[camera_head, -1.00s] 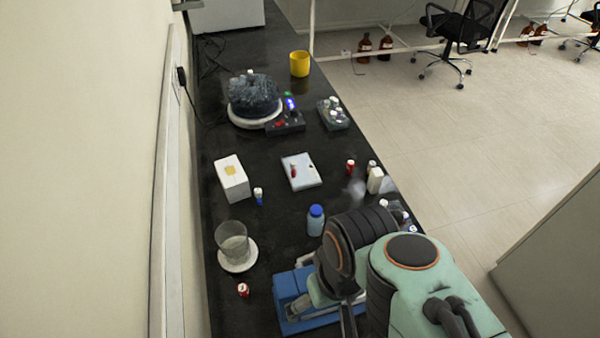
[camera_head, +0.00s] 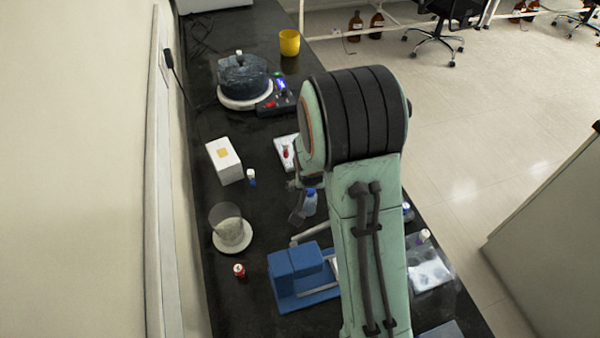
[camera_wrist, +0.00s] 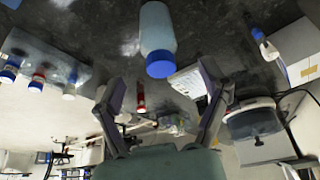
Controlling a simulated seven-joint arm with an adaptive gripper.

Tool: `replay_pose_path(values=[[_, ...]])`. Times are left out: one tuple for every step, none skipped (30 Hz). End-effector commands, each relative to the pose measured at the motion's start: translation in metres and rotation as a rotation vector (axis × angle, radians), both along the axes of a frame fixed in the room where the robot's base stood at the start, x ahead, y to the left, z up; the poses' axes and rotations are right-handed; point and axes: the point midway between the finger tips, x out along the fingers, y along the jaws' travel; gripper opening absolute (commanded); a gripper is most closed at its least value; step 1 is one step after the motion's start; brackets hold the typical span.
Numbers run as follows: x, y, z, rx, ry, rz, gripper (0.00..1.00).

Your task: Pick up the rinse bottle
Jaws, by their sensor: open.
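The rinse bottle, pale and translucent with a blue cap, stands on the dark bench in the head view (camera_head: 310,203). In the wrist view the rinse bottle (camera_wrist: 157,30) is at the top middle, its blue cap toward my gripper (camera_wrist: 160,82). My gripper's two fingers are spread apart with nothing between them, and the bottle appears beyond the fingertips. In the head view my arm hides most of the gripper; a dark finger shows just left of the bottle. I cannot tell whether it touches.
A blue block-like device (camera_head: 300,272) sits in front of the bottle. A glass beaker on a white disc (camera_head: 232,247), a red-capped vial (camera_head: 239,270), a white box (camera_head: 224,160) and a small blue vial (camera_head: 251,178) stand left. A yellow cup (camera_head: 289,42) is farther back.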

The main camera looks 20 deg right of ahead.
Motion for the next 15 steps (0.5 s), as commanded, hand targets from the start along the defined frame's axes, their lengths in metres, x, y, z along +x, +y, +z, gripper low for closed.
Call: replay_pose_path(values=[[0.002, -0.001, -0.007, 0.0, 0.003, 0.0, 0.76], [0.003, -0.002, -0.012, 0.0, 0.004, -0.002, 0.76], [0.005, -0.003, -0.018, 0.001, 0.004, -0.001, 0.76], [0.007, -0.003, -0.023, 0.001, 0.004, -0.001, 0.76], [0.009, -0.004, -0.027, 0.001, 0.004, -0.001, 0.76], [0.011, -0.005, -0.033, 0.002, 0.004, -0.001, 0.76], [0.013, -0.005, -0.037, 0.001, 0.003, -0.001, 0.76], [0.015, -0.006, -0.041, 0.001, 0.003, -0.001, 0.76], [0.016, -0.007, -0.046, 0.002, 0.003, -0.002, 0.76], [0.018, -0.007, -0.049, 0.002, 0.001, -0.001, 0.76], [0.019, -0.007, -0.051, 0.002, 0.0, -0.001, 0.76], [0.02, -0.008, -0.053, 0.002, 0.0, -0.001, 0.76], [0.02, -0.008, -0.055, 0.002, -0.001, -0.001, 0.76], [0.021, -0.008, -0.056, 0.002, -0.001, -0.001, 0.76], [0.021, -0.008, -0.056, 0.002, -0.001, -0.001, 0.76]])
